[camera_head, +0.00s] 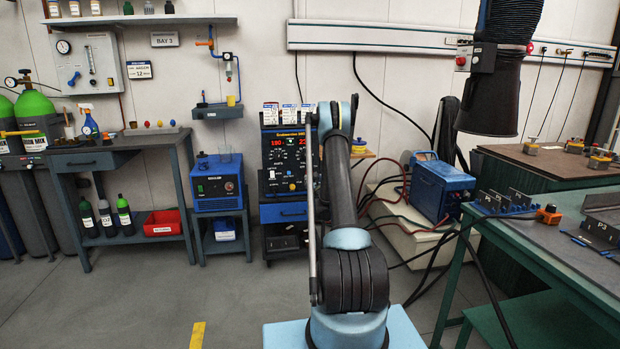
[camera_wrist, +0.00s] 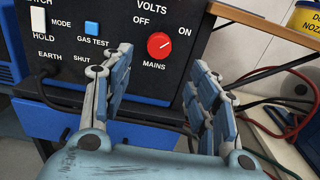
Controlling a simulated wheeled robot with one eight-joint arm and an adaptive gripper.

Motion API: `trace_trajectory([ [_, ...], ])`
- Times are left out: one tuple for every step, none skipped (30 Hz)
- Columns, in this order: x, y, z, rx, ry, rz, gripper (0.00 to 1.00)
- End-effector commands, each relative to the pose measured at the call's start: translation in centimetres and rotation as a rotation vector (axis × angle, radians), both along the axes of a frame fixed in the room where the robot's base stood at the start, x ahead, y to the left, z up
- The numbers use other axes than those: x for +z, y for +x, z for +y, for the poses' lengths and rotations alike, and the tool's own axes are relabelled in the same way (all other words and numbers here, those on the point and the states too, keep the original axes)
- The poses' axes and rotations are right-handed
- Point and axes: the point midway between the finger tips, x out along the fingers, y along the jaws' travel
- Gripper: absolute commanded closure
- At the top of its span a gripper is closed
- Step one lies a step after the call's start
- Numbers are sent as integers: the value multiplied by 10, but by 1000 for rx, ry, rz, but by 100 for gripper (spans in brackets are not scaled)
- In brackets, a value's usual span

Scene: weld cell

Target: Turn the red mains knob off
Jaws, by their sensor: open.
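The red mains knob (camera_wrist: 160,45) is on the dark front panel of the welding machine (camera_head: 283,160), marked OFF at its upper left and ON at its upper right. A short white line on the knob points toward the upper right, toward ON. My gripper (camera_wrist: 160,90) is open in the wrist view, one finger on each side and below the knob. The gap between the fingers is empty, and the knob shows beyond it, apart from the fingers. In the head view my arm hides the right side of the panel and the gripper is not clear.
A blue gas test button (camera_wrist: 92,28) and a white switch (camera_wrist: 38,18) sit left of the knob. Cables (camera_wrist: 265,75) and a yellow tub (camera_wrist: 305,18) are to the right. A blue wire feeder (camera_head: 442,188) stands right of my arm. The floor (camera_head: 150,300) at front left is clear.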

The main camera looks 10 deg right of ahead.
Motion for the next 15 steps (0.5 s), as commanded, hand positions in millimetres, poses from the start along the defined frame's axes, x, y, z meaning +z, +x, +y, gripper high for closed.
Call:
trace_trajectory([
  [0,10,0,0,0,0,46],
  [0,15,0,1,0,0,46],
  [0,22,0,1,0,0,46],
  [0,28,0,1,0,0,46],
  [0,33,0,1,0,0,46],
  [0,40,0,0,0,0,46],
  [0,45,0,0,0,0,46],
  [0,50,0,0,0,0,46],
  [-1,57,0,0,0,0,46],
  [0,62,0,0,0,0,46],
  [0,67,0,0,0,0,46],
  [0,73,0,0,0,0,46],
  [0,78,0,0,0,0,46],
  [0,82,0,0,0,0,46],
  [-1,86,0,0,0,0,46],
])
